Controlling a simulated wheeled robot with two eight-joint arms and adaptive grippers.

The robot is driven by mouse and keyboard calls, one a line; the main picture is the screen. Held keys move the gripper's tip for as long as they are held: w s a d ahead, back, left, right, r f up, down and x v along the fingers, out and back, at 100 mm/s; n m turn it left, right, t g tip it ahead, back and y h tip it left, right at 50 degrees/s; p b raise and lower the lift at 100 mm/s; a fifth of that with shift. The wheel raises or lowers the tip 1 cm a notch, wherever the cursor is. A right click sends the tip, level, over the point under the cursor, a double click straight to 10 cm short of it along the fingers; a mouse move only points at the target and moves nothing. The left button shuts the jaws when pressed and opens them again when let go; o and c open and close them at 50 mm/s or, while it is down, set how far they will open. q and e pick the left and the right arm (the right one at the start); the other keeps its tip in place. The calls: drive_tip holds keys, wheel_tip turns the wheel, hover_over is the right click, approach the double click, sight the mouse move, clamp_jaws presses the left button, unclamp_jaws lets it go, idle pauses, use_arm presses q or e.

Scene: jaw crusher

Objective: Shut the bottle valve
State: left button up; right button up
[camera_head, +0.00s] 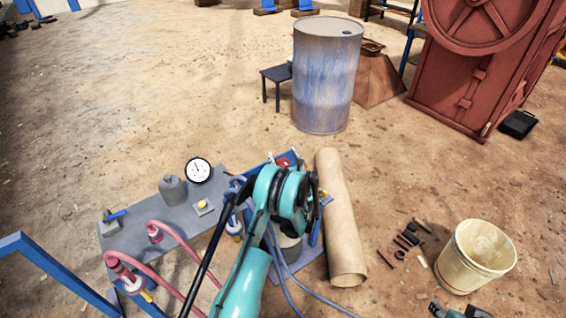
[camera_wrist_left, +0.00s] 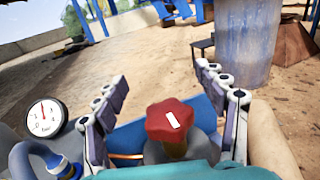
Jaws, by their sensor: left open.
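The bottle valve's red knob (camera_wrist_left: 171,121) has a white mark on top and sits on a grey bottle neck in the left wrist view. It shows as a small red patch (camera_head: 283,162) past my wrist in the head view. My left gripper (camera_wrist_left: 160,76) is open, with one finger on each side of the knob and visible gaps between. The teal wrist hides much of the bottle and the lower part of the valve. A teal and dark part at the head view's bottom right edge may be my right gripper (camera_head: 458,312); its jaws cannot be made out.
A cardboard tube (camera_head: 341,220) lies right of my wrist. A bucket (camera_head: 474,256), a barrel (camera_head: 325,80) and a red crusher (camera_head: 470,75) stand farther off.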

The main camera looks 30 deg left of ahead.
sight(283, 161)
use_arm(q)
drive_tip(key=shift+r, duration=2.7)
drive_tip(key=shift+d+r, duration=0.1)
drive_tip(key=shift+r, duration=0.25)
drive_tip(key=s+d+r+n+g+h, duration=0.3)
drive_tip(key=s+d+r+n+h, duration=0.2)
drive_tip(key=s+d+r+n, duration=0.6)
drive_tip(key=s+d+f+n+h, duration=0.1)
drive_tip(key=s+d+n+h, duration=0.2)
drive_tip(key=s, duration=0.6)
drive_tip(key=s+d+f+n+g+h, duration=0.1)
drive_tip(key=s+d+n+h, duration=0.1)
drive_tip(key=s+d+n, duration=0.5)
drive_tip(key=s+d+f+n+h, duration=0.1)
drive_tip(key=s+d+n+h, duration=0.2)
drive_tip(key=s, duration=0.8)
drive_tip(key=d+n, duration=0.2)
drive_tip(key=d, duration=0.1)
drive_tip(key=shift+s+d+g+h, duration=0.3)
drive_tip(key=shift+g, duration=0.1)
